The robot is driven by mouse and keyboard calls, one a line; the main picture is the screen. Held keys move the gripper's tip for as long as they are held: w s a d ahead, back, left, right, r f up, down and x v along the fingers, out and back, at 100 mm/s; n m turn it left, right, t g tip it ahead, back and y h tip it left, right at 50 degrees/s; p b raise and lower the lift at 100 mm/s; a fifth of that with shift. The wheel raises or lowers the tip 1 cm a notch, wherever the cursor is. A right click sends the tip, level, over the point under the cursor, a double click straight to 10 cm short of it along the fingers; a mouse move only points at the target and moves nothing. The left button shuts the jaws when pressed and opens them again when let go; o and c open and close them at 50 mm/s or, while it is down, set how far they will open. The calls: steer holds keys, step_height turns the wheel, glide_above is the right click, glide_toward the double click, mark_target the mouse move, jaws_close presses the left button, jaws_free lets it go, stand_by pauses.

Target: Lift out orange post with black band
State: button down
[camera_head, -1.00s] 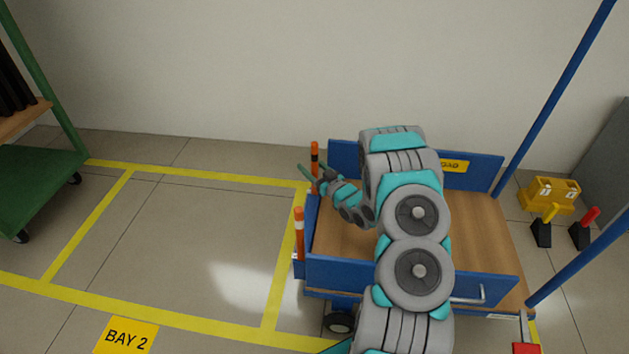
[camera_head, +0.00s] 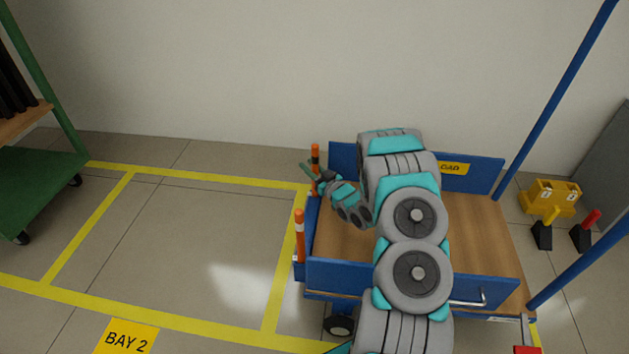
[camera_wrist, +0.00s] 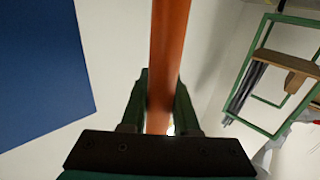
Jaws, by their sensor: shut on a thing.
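The orange post with black band (camera_head: 315,151) stands upright at the far left corner of the blue cart (camera_head: 350,274). My gripper (camera_head: 315,174) is shut on this post from the right, below its black band. In the wrist view the plain orange shaft (camera_wrist: 168,55) runs between my two dark green fingers (camera_wrist: 160,105). The post's lower end is hidden behind my gripper and the cart side, so I cannot tell whether it is still seated. A second orange post, with a white band (camera_head: 299,232), stands at the cart's near left corner.
The cart has blue side panels and a wooden deck (camera_head: 480,235), with tall blue poles (camera_head: 560,95) on the right. A green rack (camera_head: 40,185) stands far left. Yellow-lined floor (camera_head: 180,235) left of the cart is clear. A yellow box (camera_head: 550,197) sits right.

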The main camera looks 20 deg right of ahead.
mark_target(313, 145)
steer(key=shift+r, duration=0.1)
steer(key=shift+r+p, duration=0.65)
steer(key=shift+r, duration=4.25)
steer(key=shift+r+p, duration=0.55)
steer(key=shift+r, duration=0.75)
